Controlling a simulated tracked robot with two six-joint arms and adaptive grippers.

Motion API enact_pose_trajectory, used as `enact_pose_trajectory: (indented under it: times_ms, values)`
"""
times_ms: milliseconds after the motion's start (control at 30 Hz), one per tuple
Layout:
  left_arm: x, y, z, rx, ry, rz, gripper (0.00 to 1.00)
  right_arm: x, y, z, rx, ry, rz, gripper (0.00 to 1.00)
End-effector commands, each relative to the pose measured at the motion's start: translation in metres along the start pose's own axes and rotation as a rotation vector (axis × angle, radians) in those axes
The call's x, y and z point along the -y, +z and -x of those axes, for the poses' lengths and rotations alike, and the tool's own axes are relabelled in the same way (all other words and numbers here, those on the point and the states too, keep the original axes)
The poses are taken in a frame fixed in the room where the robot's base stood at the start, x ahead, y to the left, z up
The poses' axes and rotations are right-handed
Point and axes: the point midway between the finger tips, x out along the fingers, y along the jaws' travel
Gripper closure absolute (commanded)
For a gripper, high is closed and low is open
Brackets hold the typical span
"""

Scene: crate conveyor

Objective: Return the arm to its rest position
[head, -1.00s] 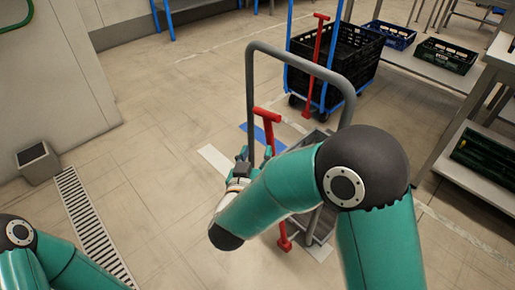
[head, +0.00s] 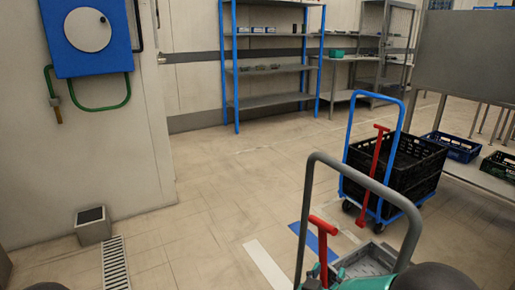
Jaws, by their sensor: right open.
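My right gripper (head: 315,274) shows only in part at the bottom edge of the head view. It is open, beside the red T-shaped handle (head: 323,225) of the grey-framed cart (head: 340,165). I cannot tell whether it touches the handle. The teal right arm and its dark joint are mostly cut off by the bottom edge. My left gripper is out of view.
A blue-framed cart (head: 402,100) with black crates (head: 425,160) and a red handle (head: 378,155) stands behind. A steel table is at right, with a blue crate (head: 462,148) beneath. A small grey bin (head: 92,226) stands at left. The middle floor is clear.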

Motion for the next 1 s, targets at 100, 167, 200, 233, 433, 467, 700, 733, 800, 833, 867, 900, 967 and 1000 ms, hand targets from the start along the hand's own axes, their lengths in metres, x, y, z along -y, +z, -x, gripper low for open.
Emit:
enact_pose_trajectory:
  times_ms: [100, 167, 200, 233, 433, 467, 700, 733, 800, 833, 867, 900, 967, 1000]
  values:
    - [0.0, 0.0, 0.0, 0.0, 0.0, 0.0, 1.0, -0.038, 0.066, -0.035, 0.111, 0.045, 0.083, 0.49]
    - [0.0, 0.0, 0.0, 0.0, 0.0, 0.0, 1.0, -0.045, 0.108, -0.045, 0.191, -0.005, 0.11, 0.49]
    - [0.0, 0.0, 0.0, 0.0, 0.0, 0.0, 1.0, -0.046, 0.137, -0.047, 0.255, -0.057, 0.113, 0.49]
    - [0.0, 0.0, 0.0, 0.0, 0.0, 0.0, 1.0, -0.046, 0.159, -0.047, 0.306, -0.097, 0.109, 0.49]
    - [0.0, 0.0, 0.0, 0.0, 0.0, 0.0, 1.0, -0.028, 0.28, 0.011, 0.696, -0.408, 0.021, 0.49]
    - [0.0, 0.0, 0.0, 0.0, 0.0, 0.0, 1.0, -0.025, 0.293, 0.025, 0.754, -0.45, 0.007, 0.49]
    - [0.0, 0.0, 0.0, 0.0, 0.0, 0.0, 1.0, -0.006, 0.339, 0.132, 1.133, -0.717, -0.036, 0.49]
    - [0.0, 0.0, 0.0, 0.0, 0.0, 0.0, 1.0, -0.006, 0.341, 0.144, 1.177, -0.74, -0.037, 0.49]
    - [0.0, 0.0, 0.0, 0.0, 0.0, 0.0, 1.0, -0.009, 0.345, 0.17, 1.284, -0.774, -0.039, 0.49]
    - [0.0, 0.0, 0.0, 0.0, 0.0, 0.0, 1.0, -0.01, 0.347, 0.179, 1.331, -0.773, -0.046, 0.49]
    - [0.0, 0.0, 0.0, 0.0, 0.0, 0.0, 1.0, -0.013, 0.349, 0.185, 1.378, -0.747, -0.07, 0.49]
    - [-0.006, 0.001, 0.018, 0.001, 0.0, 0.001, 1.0, -0.016, 0.329, 0.185, 1.368, -0.742, -0.078, 0.49]
    - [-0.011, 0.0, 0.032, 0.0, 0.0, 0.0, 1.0, -0.019, 0.315, 0.187, 1.365, -0.743, -0.076, 0.49]
    - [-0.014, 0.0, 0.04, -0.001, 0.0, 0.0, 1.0, -0.021, 0.307, 0.189, 1.364, -0.743, -0.076, 0.49]
